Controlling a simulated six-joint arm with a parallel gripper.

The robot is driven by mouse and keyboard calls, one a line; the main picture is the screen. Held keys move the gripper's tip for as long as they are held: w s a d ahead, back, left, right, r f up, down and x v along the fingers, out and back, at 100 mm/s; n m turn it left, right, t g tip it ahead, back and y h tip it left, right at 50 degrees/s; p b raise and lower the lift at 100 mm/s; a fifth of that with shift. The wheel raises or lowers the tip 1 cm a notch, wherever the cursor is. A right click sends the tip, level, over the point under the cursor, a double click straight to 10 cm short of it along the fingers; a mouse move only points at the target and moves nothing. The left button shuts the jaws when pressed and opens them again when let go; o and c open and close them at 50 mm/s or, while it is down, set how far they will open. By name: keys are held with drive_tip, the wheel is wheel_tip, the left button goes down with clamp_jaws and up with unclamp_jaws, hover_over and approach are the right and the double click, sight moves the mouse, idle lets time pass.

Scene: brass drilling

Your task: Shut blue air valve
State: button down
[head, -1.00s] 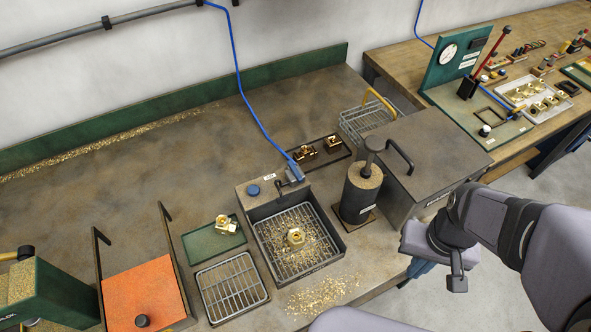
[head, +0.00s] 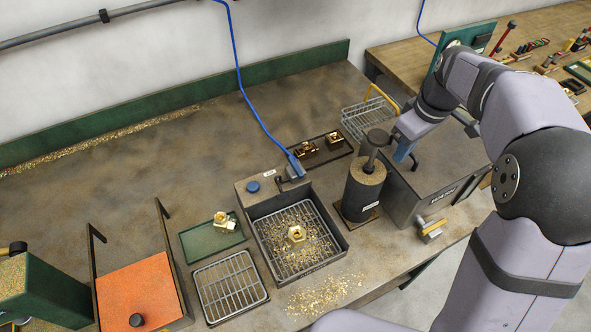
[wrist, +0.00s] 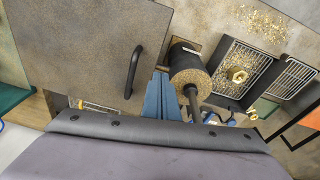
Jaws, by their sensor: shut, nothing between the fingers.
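The blue air valve (head: 294,168) sits at the end of a blue hose (head: 249,108), at the back right corner of the grey chip tray (head: 338,240). A black lever shows beside it; I cannot tell its exact setting. My gripper (head: 403,153) is shut and empty, its blue fingers above the front-left of the big grey box, right of the valve and apart from it. The fingers also show in the wrist view (wrist: 160,94), beside the dark cylinder.
A dark cylinder with a brass-flecked top (head: 366,180) stands between my gripper and the valve. The grey box (head: 445,170) has a black handle. A dark tray of brass parts (head: 324,149) lies behind the valve. A brass part (head: 296,233) sits on the chip tray's grid.

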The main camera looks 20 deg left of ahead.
drive_tip(key=w+a+n+g+y, duration=0.1)
drive_tip(key=w+a+n, duration=0.1)
drive_tip(key=a+n, duration=0.5)
drive_tip(key=n+g, duration=0.3)
drive_tip(key=n, duration=0.6)
approach(295, 169)
wheel_tip(295, 169, up, 2)
drive_tip(key=s+d, duration=0.1)
drive_tip(key=s, duration=0.1)
drive_tip(key=shift+w+r+b, duration=0.1)
drive_tip(key=shift+w+b, duration=0.2)
drive_tip(key=shift+p+x, duration=1.6)
drive_tip(key=shift+x, duration=3.4)
